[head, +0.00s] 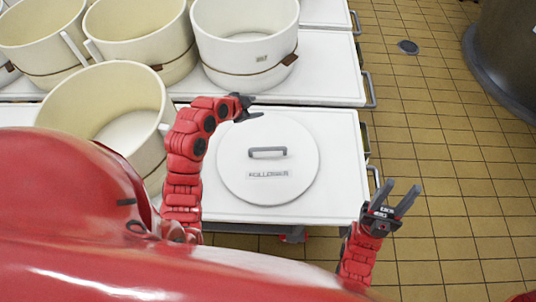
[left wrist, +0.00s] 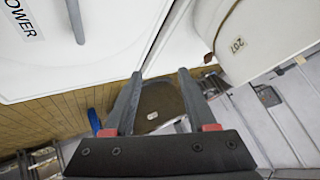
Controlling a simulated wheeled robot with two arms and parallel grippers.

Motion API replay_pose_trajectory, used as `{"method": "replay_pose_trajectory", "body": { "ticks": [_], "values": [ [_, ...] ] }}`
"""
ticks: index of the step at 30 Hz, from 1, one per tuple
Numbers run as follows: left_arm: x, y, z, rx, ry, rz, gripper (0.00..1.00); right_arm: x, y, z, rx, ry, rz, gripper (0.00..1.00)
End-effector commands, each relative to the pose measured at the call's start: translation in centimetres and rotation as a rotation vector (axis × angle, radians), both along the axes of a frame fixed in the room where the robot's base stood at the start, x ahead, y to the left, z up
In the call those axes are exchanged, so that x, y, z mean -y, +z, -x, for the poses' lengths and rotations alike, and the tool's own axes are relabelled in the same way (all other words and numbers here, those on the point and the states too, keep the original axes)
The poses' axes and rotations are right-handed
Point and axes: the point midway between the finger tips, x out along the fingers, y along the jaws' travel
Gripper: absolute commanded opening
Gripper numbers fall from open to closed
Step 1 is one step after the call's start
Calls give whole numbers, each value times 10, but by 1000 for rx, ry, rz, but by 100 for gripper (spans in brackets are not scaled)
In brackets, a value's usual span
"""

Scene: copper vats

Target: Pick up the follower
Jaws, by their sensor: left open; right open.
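The follower (head: 240,175) is a round white disc with a grey bar handle (head: 268,152) and a printed label, lying flat on a white table top. Part of the follower (left wrist: 48,40) shows at the upper left of the left wrist view, with its handle (left wrist: 76,20) and the end of its label. My left gripper (head: 256,106) is open and empty near the follower's far left rim, apart from the handle; its two fingers also show in the left wrist view (left wrist: 160,75). My right gripper (head: 403,188) is open and empty, right of the table's near right corner.
A cream vat (head: 105,90) stands left of my left arm. Several more vats, one of them (head: 246,45) with a tag, stand on the white table (head: 320,65) behind. A dark round vessel (head: 508,60) stands at upper right.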

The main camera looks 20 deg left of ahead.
Motion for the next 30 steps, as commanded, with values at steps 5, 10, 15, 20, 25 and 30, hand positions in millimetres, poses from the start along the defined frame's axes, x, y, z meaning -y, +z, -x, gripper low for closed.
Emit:
{"method": "replay_pose_trajectory", "body": {
  "ticks": [5, 10, 15, 20, 25, 30],
  "values": [
    [5, -13, 55, -229, -229, -113, 57, 0, 2, 0, 0, 0, 0, 45],
    [5, -19, 84, -334, -338, -162, 57, 0, 1, 0, 0, 0, 0, 45],
    [13, -47, 83, -353, -360, -164, 57, 0, -16, 0, 0, 0, 0, 45],
    [25, -87, 70, -352, -357, -162, 57, 0, -45, 0, 0, 0, 0, 45],
    [35, -118, 59, -351, -354, -163, 57, 0, -71, 0, 0, 0, 0, 45],
    [40, -127, 53, -354, -354, -166, 57, 0, -58, 0, 0, 0, 0, 45]
  ]
}}
